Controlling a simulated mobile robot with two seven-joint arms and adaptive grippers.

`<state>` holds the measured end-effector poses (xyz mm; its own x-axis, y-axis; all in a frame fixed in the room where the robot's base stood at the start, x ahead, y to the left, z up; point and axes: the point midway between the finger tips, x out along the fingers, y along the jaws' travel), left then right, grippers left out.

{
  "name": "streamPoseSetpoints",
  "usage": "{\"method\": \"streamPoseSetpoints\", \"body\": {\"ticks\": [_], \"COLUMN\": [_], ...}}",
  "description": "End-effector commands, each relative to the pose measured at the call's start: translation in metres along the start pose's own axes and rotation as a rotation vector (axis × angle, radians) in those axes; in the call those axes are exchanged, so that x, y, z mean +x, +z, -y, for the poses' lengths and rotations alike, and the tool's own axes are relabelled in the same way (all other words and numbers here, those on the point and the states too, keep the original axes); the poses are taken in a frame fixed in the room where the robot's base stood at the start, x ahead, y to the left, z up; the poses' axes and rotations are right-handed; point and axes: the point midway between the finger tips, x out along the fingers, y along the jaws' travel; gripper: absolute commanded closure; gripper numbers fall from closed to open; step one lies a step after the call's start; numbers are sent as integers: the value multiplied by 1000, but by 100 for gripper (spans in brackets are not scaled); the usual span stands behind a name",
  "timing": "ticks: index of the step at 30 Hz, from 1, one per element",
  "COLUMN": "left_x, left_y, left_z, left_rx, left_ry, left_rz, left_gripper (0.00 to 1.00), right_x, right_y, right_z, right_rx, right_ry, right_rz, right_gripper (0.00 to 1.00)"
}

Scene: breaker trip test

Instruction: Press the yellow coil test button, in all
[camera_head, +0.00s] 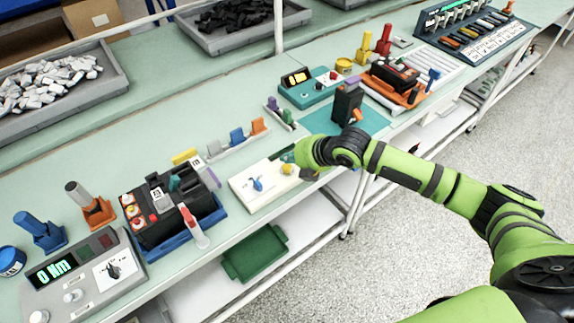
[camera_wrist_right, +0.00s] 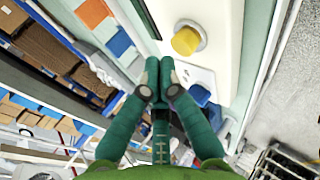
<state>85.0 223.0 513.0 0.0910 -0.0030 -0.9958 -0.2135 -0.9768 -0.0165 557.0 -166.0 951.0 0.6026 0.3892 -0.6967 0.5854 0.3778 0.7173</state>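The yellow button (camera_wrist_right: 187,40) is a round cap on a white panel box (camera_head: 249,194); in the head view it shows as a small yellow patch (camera_head: 287,168) close by my right gripper. A blue knob (camera_head: 256,184) sits on the same box and shows in the right wrist view (camera_wrist_right: 200,95). My right gripper (camera_wrist_right: 160,72) has its teal fingers together with nothing between them. In the wrist view its tips appear beside the button, with a visible gap in the picture; the height between them cannot be told. My left gripper is in neither view.
A black breaker unit (camera_head: 165,210) in a blue holder stands left of the white box. A meter with a green display (camera_head: 85,275) is at the near left. A black block (camera_head: 346,104) stands on a teal mat beyond my right gripper. A green tray (camera_head: 255,253) is below the bench.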

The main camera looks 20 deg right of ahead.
Motion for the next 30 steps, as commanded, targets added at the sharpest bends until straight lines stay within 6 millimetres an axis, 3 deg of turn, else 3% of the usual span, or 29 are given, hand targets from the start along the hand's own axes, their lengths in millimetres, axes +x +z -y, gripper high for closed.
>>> {"method": "streamPoseSetpoints", "body": {"ticks": [30], "left_x": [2], "left_y": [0], "left_z": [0], "left_rx": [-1], "left_ry": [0], "left_rz": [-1], "left_gripper": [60], "right_x": [6], "right_y": [0], "right_z": [6], "right_rx": [0], "right_ry": [0], "right_rz": [0], "right_gripper": [100]}}
